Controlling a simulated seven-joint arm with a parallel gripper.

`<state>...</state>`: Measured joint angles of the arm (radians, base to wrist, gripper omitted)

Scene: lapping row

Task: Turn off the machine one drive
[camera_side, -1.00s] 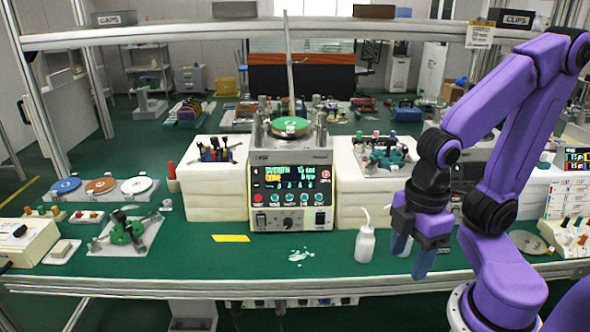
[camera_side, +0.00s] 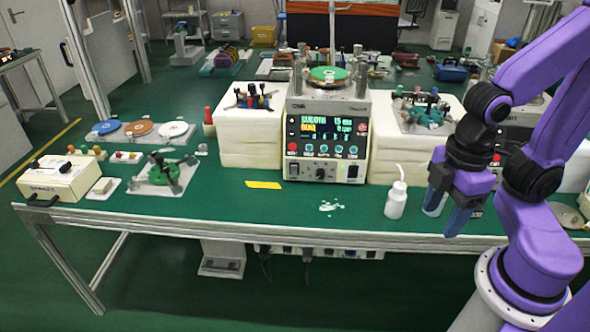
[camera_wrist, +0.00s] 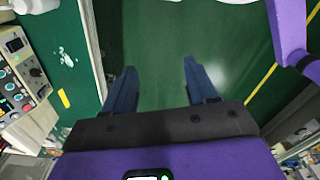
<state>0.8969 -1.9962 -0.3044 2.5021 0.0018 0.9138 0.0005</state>
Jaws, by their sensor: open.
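A white lapping machine (camera_side: 298,119) stands at the middle of the bench, with a green disc (camera_side: 328,74) on top. Its lit display (camera_side: 328,128) shows green and yellow text above a row of buttons. Which machine is number one I cannot read. My gripper (camera_side: 444,222) is open and empty, pointing down near the bench's front edge, right of the machine and clear of it. In the wrist view its two blue fingers (camera_wrist: 160,78) are apart; part of a control panel (camera_wrist: 14,88) shows at left.
A yellow strip (camera_side: 264,185) and a white spill (camera_side: 330,206) lie before the machine. Fixtures and discs fill the bench's left.

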